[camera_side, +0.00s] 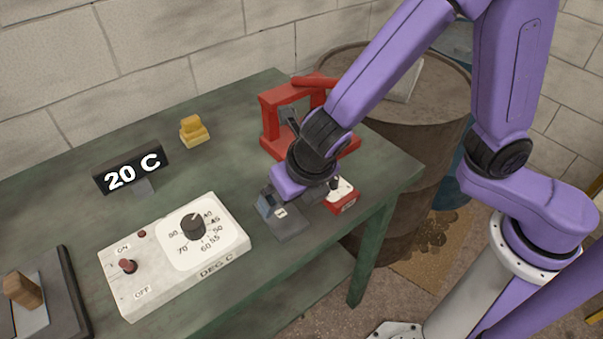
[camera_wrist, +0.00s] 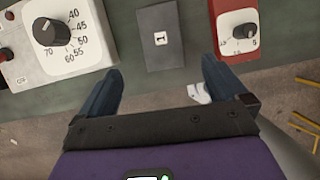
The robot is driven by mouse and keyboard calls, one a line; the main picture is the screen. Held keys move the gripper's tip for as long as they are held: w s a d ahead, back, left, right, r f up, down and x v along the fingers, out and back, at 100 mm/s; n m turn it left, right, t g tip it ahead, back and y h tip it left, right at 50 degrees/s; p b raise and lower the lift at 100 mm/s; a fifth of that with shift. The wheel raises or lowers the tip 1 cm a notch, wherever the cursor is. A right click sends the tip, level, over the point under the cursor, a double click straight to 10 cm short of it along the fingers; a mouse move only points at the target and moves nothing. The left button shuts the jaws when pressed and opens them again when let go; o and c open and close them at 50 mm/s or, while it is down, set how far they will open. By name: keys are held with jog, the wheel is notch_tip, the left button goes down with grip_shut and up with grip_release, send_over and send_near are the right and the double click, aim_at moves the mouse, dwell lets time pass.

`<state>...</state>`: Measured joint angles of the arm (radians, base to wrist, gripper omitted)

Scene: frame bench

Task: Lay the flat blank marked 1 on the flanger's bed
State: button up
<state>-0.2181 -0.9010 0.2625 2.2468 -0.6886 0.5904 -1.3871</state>
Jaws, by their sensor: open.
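The flat blank (camera_wrist: 160,58) is a dark grey plate lying flat on the green bench. Its small white label shows in the wrist view, and the blank also shows in the side view (camera_side: 290,228), partly hidden by my gripper. My gripper (camera_wrist: 160,76) is open and empty, its blue-grey fingers apart on either side of the blank's near end. In the side view my gripper (camera_side: 298,196) hangs low over the blank. A red machine with a lever (camera_side: 270,125), which looks like the flanger, stands behind; my wrist hides part of it and its bed.
A red dial box (camera_side: 343,203) stands close right of the blank. A white temperature control box (camera_side: 130,285) is at left, with a 20 C display (camera_side: 150,178) and a yellow block (camera_side: 193,130) behind. A dark tray (camera_side: 75,300) is far left. A rusty barrel (camera_side: 440,120) stands beyond the bench.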

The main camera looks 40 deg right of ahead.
jog(key=v, duration=0.7)
jog(key=s+d+m+g, duration=0.2)
jog(key=s+d+m, duration=0.2)
jog(key=d+m, duration=0.7)
jog(key=shift+s+d, duration=0.25)
jog(key=shift+d, duration=0.65)
jog(key=s+d+m, duration=0.3)
jog(key=m, duration=0.1)
jog(key=s+d+m+g, duration=0.1)
jog(key=s+d+m, duration=0.2)
jog(key=s+d+m+g, duration=0.1)
jog(key=s+d+m, duration=0.2)
jog(key=m, duration=0.1)
jog(key=shift+s+d+f+m+y, duration=0.15)
jog(key=shift+s+d+m+y, duration=0.15)
jog(key=shift+d+y, duration=0.1)
jog(key=shift+w, duration=0.1)
